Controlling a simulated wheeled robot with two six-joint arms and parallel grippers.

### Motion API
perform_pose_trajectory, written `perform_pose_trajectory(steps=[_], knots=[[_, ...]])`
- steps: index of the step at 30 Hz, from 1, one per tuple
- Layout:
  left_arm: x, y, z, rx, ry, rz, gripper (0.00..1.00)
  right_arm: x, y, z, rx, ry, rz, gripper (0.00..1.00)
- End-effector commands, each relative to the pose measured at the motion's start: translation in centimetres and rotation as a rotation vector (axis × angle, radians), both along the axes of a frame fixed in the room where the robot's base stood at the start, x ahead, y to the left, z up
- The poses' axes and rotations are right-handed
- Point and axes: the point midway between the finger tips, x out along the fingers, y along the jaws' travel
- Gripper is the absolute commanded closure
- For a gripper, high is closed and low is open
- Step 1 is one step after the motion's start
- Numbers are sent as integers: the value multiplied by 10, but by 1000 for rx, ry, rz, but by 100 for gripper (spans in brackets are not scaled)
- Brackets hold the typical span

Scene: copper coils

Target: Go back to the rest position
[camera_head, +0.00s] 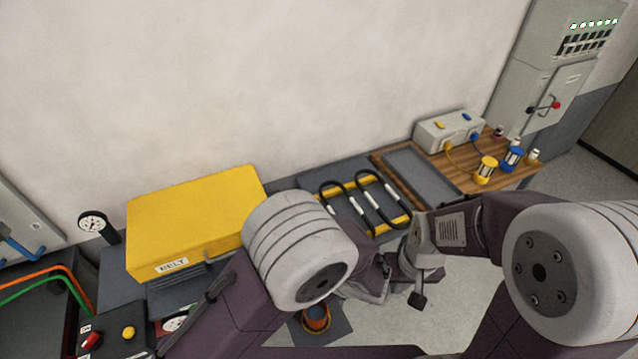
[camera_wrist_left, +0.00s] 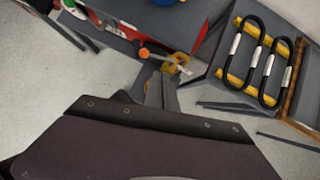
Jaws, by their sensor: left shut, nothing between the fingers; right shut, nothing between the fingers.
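My right gripper (camera_head: 417,299) is shut and empty, pointing down over the pale floor in front of the bench in the head view. My left arm's large white joint hides most of my left gripper in the head view. In the left wrist view my left gripper (camera_wrist_left: 162,92) shows as a narrow grey shape, shut with nothing held. Neither gripper appears to touch the black coils (camera_head: 342,205), which lie on yellow bars on a grey stand; they also show in the left wrist view (camera_wrist_left: 262,60).
A yellow case (camera_head: 190,215) marked BELT stands at left by a gauge (camera_head: 93,224). A wooden bench (camera_head: 465,180) at right bears a grey box (camera_head: 447,131) and yellow and blue spools. An orange-rimmed cup (camera_head: 316,318) sits low in front. Pale floor is open before the bench.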

Motion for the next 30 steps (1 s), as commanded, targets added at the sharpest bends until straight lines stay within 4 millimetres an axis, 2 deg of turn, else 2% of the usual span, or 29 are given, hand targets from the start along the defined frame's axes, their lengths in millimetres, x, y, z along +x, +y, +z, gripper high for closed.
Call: perform_pose_trajectory(steps=[4,7,8,9,11,12,15,18,21,24,27,30], knots=[[2,4,-3,0,0,13,100,0,0,-3,0,0,0,100],[25,28,-7,-28,-21,116,100,0,0,-18,0,0,0,100],[36,41,-6,-47,-37,169,100,0,0,-25,0,0,0,100],[48,66,-5,-70,-56,257,100,0,0,-36,0,0,0,100],[53,110,-4,-117,-72,435,100,0,0,-51,0,0,0,100],[48,137,-5,-159,-79,570,100,0,0,-60,0,1,0,100],[22,188,-12,-297,-108,948,100,0,0,-78,0,0,0,100],[-12,215,-22,-467,-161,1371,100,0,0,-95,0,0,0,100],[-39,216,-30,-641,-219,1779,100,0,0,-103,0,0,0,100],[-52,199,-30,-756,-243,2058,100,0,0,-99,0,0,0,100],[-58,184,-36,-812,-256,2269,100,0,0,-98,0,0,0,100],[-53,180,-35,-850,-285,2360,100,0,0,-98,0,0,0,100]])
